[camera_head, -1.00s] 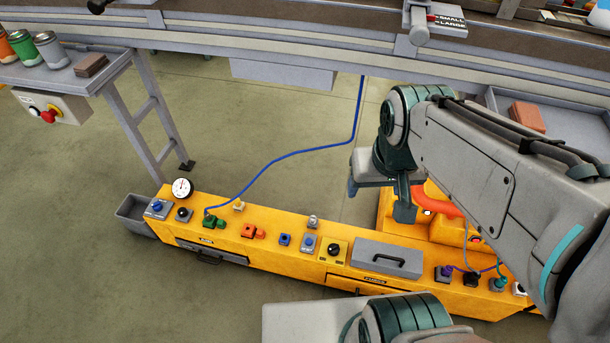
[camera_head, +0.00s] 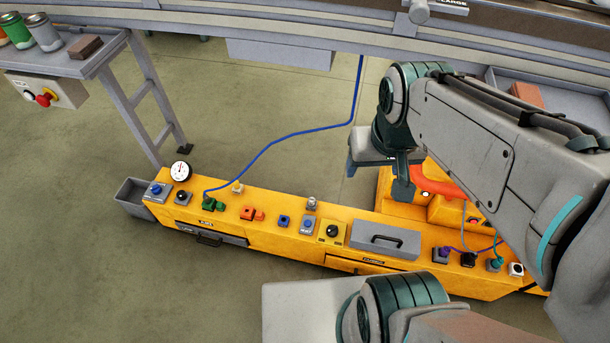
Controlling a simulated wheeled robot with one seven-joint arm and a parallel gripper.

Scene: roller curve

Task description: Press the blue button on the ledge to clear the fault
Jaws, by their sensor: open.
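The yellow ledge (camera_head: 265,250) runs across the middle of the head view and carries several controls. One blue button (camera_head: 156,189) sits on a grey plate at its left end. My gripper (camera_head: 377,184) hangs from my arm behind the ledge, right of the middle. It looks open and empty, with its fingers apart. It is to the right of both blue buttons and appears clear of them. My arm hides part of the ledge's right side.
A grey lidded box with a handle (camera_head: 385,240) and a yellow plate with a black knob (camera_head: 332,231) are on the ledge. A dial gauge (camera_head: 180,171) stands at the left. A blue cable (camera_head: 290,135) rises to the conveyor (camera_head: 250,30). A red-orange part (camera_head: 437,186) is near my gripper.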

